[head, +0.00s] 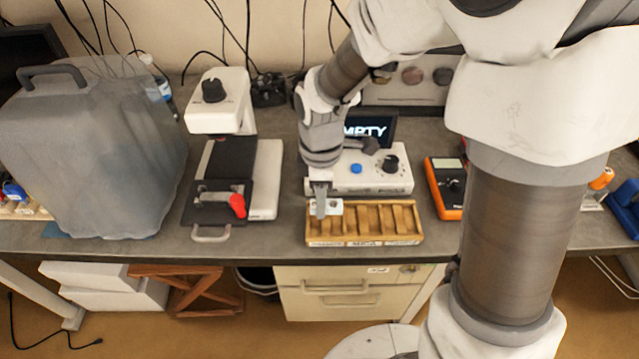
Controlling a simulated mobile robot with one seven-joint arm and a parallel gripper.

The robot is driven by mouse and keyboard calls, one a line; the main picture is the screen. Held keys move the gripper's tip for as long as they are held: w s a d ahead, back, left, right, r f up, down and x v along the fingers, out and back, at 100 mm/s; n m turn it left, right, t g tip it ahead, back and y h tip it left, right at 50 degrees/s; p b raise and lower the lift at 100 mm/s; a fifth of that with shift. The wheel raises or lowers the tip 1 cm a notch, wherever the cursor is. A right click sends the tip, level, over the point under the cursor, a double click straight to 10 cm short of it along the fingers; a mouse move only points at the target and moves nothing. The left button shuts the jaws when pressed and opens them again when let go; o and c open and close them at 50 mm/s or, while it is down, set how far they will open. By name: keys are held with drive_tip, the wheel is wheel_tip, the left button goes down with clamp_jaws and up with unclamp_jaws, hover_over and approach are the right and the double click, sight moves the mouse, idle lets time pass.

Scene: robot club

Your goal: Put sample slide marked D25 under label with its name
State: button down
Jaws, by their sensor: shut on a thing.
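My gripper (321,210) points down over the left end of a wooden slotted rack (414,238) in the head view. It is shut on a small white slide (336,207) with a darker spot. The slide is at the rack's left-hand slots; I cannot tell whether it touches the rack. Its marking is too small to read. The rack has several slots side by side, and the others in view look empty. Pale labels (362,243) run along its front edge, too small to read surely. The gripper hides part of the slide and the leftmost slot.
Behind the rack stands a white device (375,178) with knobs and a screen (372,128) reading partly "MPTY". An orange-black meter (447,188) is to the right. A microscope-like device (218,110) and a black plate with a red handle (238,205) stand left. Bare bench separates them.

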drive_tip(key=shift+f, duration=1.75)
drive_tip(key=shift+f, duration=0.15)
drive_tip(key=shift+f+b, duration=0.15)
drive_tip(key=shift+b, duration=0.2)
drive_tip(key=c, duration=0.5)
unclamp_jaws()
drive_tip(key=shift+c, duration=0.2)
drive_tip(key=shift+r, duration=0.25)
